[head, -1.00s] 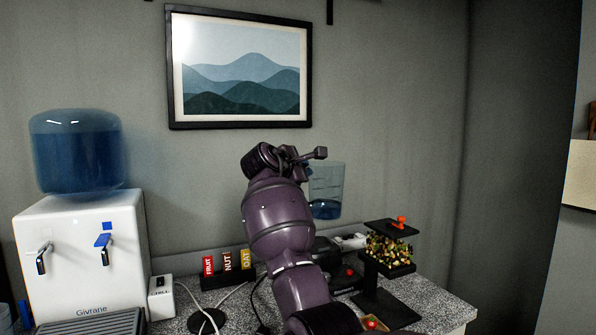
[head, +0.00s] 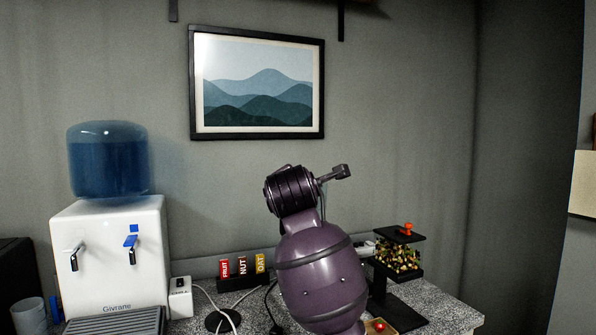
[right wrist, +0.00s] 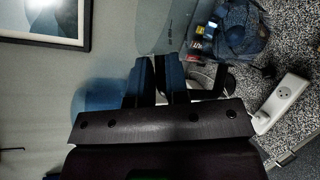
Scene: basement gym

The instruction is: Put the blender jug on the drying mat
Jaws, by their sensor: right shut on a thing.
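The blender jug (right wrist: 176,26) is a clear, see-through vessel with markings on its wall and a blue lower part. It shows at the top of the right wrist view, in front of my right gripper (right wrist: 160,78). The right gripper is shut on the jug, apparently at a dark handle between its fingers. In the head view my right arm (head: 318,270) rises from the bottom and hides the jug and the fingers. I cannot make out a drying mat. My left gripper is not in view.
A water dispenser (head: 112,250) stands at the left of the speckled counter (head: 440,305). A snack-bar rack (head: 240,282), cables and a power strip (right wrist: 284,100) are near the arm. A dark stand (head: 400,315) with a tray of small items is on the right.

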